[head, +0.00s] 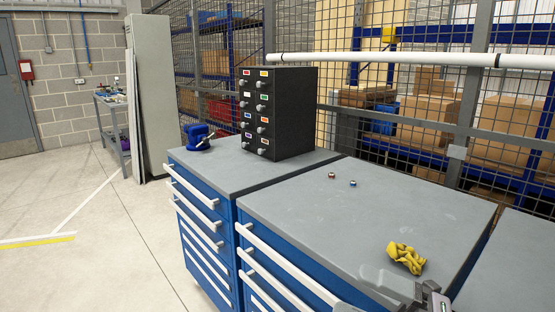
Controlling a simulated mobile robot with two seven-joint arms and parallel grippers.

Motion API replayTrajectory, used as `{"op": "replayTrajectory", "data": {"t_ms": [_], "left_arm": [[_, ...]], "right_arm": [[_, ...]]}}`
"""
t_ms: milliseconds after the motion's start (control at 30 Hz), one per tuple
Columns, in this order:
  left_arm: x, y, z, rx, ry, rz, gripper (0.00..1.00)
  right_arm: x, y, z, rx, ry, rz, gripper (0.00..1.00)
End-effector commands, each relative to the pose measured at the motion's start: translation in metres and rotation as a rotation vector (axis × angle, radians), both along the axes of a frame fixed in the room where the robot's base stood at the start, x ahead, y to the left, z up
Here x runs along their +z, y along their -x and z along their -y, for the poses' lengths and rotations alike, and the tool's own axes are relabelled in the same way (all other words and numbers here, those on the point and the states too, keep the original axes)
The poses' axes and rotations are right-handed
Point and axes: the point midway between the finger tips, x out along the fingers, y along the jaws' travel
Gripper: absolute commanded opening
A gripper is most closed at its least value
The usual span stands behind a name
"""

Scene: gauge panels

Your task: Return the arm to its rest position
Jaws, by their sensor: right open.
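My right gripper (408,290) shows at the bottom right edge of the head view, grey and partly cut off by the frame. It is open, with nothing seen between its fingers. It is over the front right part of the nearer grey bench top (340,225), just below a crumpled yellow cloth or glove (405,257) in the picture and apart from it. My left gripper is not in view. A black panel box (292,112) with several knobs and coloured labels stands upright on the farther bench top (222,172).
A blue vise (199,137) sits left of the box. Two small parts, one reddish (332,175) and one blue (353,183), lie on the nearer bench. Its middle is clear. Wire mesh fencing (470,120) stands behind. Open floor (95,265) lies left.

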Motion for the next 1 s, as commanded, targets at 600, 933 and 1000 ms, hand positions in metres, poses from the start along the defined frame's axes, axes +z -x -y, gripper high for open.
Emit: {"op": "replayTrajectory", "data": {"t_ms": [600, 933, 1000], "left_arm": [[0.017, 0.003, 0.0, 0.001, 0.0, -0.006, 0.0], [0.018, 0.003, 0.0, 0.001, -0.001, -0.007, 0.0], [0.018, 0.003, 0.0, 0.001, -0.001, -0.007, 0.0]], "right_arm": [[-0.269, 0.082, 0.081, -0.895, -0.86, -1.517, 0.9], [-0.307, 0.126, 0.078, -1.001, -0.91, -1.732, 0.9], [-0.307, 0.126, 0.078, -1.001, -0.91, -1.732, 0.9]]}}
